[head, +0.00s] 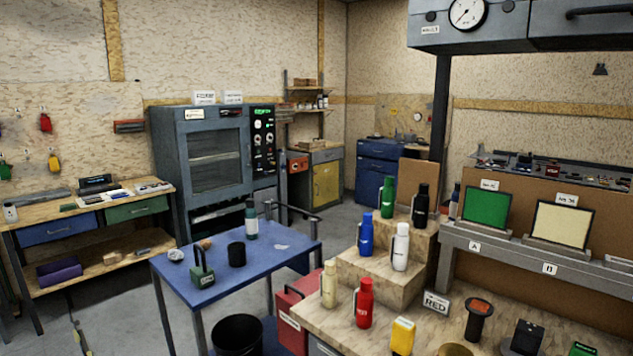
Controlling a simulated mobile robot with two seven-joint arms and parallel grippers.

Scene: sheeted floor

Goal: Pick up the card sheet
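A small flat pale piece (282,246), possibly the card sheet, lies on the right part of the blue table (215,287). It is too small to tell for certain. Two framed panels stand on the grey ledge at the right: a green one (486,209) above label A and a cream one (560,228) above label B. I cannot tell whether either is card. Neither of my grippers shows in the head view.
A dark cup (236,254), a green-grey bottle (251,220) and a dark green handled object (202,270) stand on the blue table. A black bin (237,335) is in front. Stepped wooden blocks (385,275) hold several bottles. Grey floor is open between the workbench and blue table.

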